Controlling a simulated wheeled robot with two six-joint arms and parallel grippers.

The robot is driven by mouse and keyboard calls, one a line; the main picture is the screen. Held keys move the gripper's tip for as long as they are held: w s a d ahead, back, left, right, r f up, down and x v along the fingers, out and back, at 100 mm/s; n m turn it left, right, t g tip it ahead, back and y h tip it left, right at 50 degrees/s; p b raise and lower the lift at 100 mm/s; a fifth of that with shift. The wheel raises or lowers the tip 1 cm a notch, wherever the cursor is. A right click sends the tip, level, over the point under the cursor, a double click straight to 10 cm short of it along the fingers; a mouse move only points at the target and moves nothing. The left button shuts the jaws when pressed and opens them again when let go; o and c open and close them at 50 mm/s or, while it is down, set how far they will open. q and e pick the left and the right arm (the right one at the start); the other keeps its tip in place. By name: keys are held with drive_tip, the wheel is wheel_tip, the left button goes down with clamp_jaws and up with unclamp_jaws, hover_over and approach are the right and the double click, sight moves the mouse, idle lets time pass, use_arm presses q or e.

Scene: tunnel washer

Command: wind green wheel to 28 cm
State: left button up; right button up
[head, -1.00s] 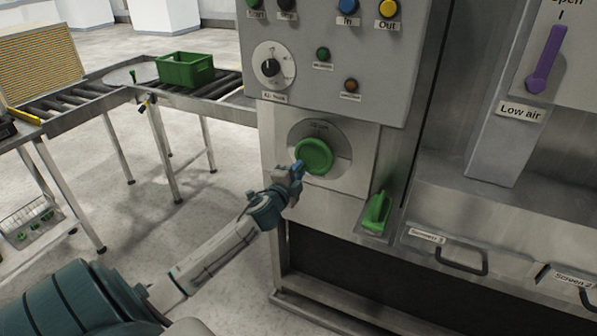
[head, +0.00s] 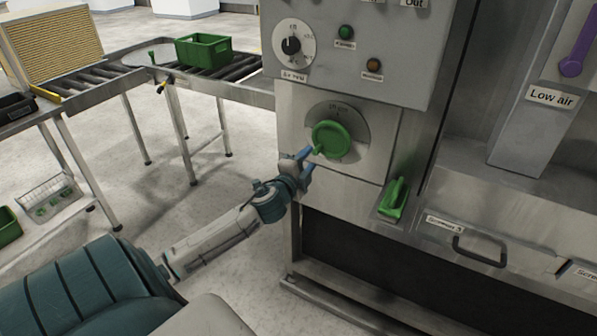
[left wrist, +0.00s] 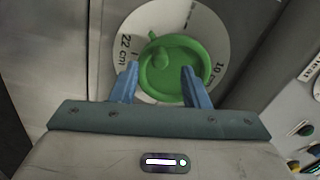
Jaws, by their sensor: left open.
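The green wheel (head: 332,141) with its small knob sits on a round pale dial plate on the machine's front panel. In the left wrist view the green wheel (left wrist: 174,70) shows between and beyond my fingers, with its knob near its upper left part. The dial plate (left wrist: 207,38) carries marks reading "22 cm" and what looks like "10 cm". My left gripper (head: 306,162) is open, with its blue fingertips at the lower left of the wheel, by the knob. In the left wrist view my left gripper (left wrist: 161,83) holds nothing. My right gripper is out of view.
A green lever handle (head: 394,200) juts out at the lower right of the wheel. A rotary knob (head: 291,45) and buttons are above it. A drawer handle (head: 480,250) is further right. A roller conveyor (head: 240,90) with a green crate (head: 204,52) stands at the left.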

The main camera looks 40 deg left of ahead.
use_arm(q)
drive_tip(key=b+v, duration=0.1)
drive_tip(key=v, duration=0.5)
drive_tip(key=shift+s+b, duration=0.3)
drive_tip(key=shift+b, duration=0.05)
